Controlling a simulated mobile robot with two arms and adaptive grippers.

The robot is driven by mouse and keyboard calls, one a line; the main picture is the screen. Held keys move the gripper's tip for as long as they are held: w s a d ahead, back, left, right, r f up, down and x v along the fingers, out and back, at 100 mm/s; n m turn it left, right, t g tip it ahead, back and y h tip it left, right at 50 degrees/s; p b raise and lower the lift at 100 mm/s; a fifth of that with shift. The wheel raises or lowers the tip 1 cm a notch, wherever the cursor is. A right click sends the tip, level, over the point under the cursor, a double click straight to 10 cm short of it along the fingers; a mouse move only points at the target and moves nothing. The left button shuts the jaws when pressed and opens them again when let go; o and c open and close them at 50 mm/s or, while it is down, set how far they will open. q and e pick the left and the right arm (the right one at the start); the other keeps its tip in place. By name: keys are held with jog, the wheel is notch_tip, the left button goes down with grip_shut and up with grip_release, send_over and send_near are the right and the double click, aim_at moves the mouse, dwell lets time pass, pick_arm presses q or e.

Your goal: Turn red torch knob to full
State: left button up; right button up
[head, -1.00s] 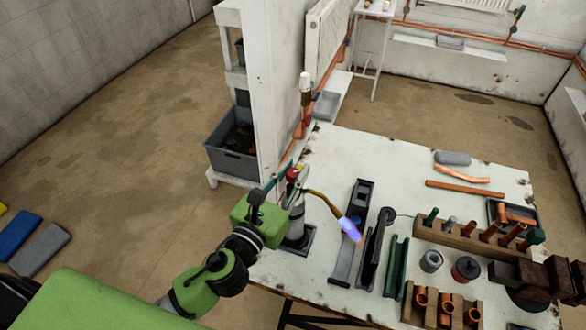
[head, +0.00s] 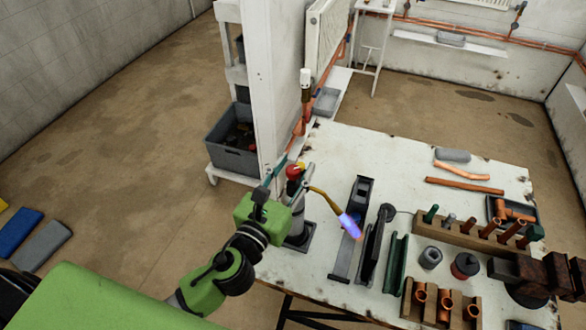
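The torch (head: 298,222) stands upright in a dark square base at the left edge of the white table. Its brass tube (head: 324,199) reaches right, with a blue-violet flame at the tip (head: 350,226). The red knob (head: 295,171) sits on top of the torch. My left gripper (head: 284,176) has its teal fingers beside the knob, at its left and right; whether they touch it I cannot tell. Its fingertips are small here, and how far they are closed is unclear.
A white post (head: 268,90) and a grey crate (head: 234,150) stand behind the torch. The table's far left part is clear.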

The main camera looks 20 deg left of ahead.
pick_arm(q)
jog(key=shift+s, duration=0.1)
jog(key=s+a, duration=0.1)
jog(key=s, duration=1)
jog(key=shift+s+a, duration=0.25)
jog(key=shift+s, duration=0.1)
jog(key=shift+a, duration=0.1)
